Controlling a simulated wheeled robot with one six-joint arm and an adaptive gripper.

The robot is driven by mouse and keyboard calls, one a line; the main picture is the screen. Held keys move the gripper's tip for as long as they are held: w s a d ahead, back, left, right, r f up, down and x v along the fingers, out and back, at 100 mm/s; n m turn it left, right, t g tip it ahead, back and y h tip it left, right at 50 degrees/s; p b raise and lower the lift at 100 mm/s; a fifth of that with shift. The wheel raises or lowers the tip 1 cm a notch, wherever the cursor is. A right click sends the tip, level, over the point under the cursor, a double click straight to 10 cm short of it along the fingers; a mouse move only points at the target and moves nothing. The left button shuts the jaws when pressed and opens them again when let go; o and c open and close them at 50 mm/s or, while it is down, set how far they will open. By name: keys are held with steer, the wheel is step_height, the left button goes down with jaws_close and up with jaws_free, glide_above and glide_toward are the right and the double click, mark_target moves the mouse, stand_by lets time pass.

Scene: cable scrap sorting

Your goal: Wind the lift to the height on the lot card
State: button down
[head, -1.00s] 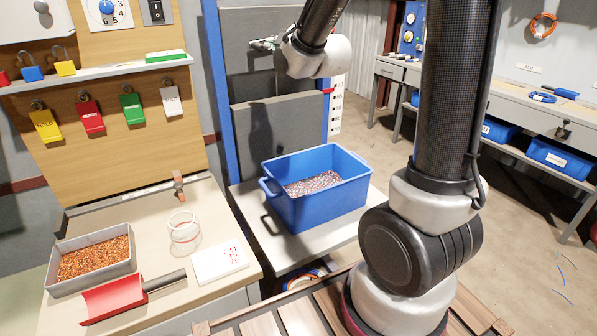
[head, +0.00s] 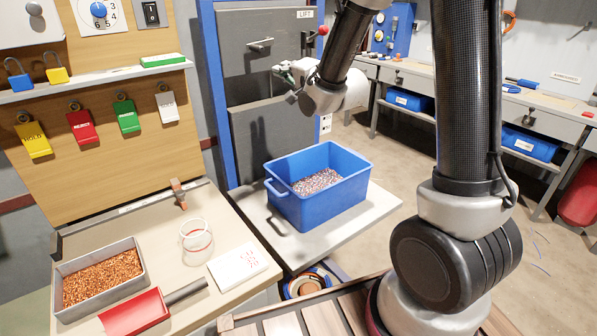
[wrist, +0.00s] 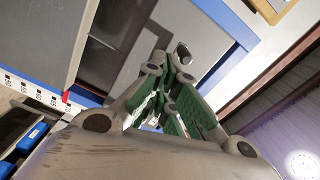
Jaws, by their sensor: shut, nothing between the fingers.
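The lift has blue posts (head: 217,95), grey panels (head: 262,140) and a LIFT sign (head: 305,14). Its grey platform (head: 345,222) holds a blue crate (head: 318,207) of mixed granules. A small red knob (head: 323,30) shows at the upper right of the lift, its arm partly hidden. A white card with red marks (head: 238,264) lies on the bench, too small to read. My gripper (head: 283,73) is shut and empty in front of the grey panels, below a metal handle (head: 260,45). Its green-padded fingers (wrist: 172,92) show in the wrist view. The height scale (wrist: 30,92) has a red pointer (wrist: 66,97).
The bench on the left holds a grey tray of copper bits (head: 142,262), a red scoop (head: 135,315) and a glass jar (head: 196,238). Coloured tags (head: 82,127) hang above it. A workbench (head: 470,103) stands at the back right. Floor between is mostly open.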

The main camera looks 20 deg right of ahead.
steer(key=w+a+m, duration=0.2)
steer(key=w, duration=0.6)
steer(key=shift+w+a, duration=0.3)
steer(key=shift+a, duration=0.1)
steer(key=shift+r, duration=0.15)
stand_by(1.3)
step_height(320, 180, up, 10)
steer(key=a+f+v, duration=0.1)
steer(key=v, duration=0.7)
steer(key=shift+s+f, duration=0.2)
steer(key=shift+f, duration=0.1)
stand_by(0.7)
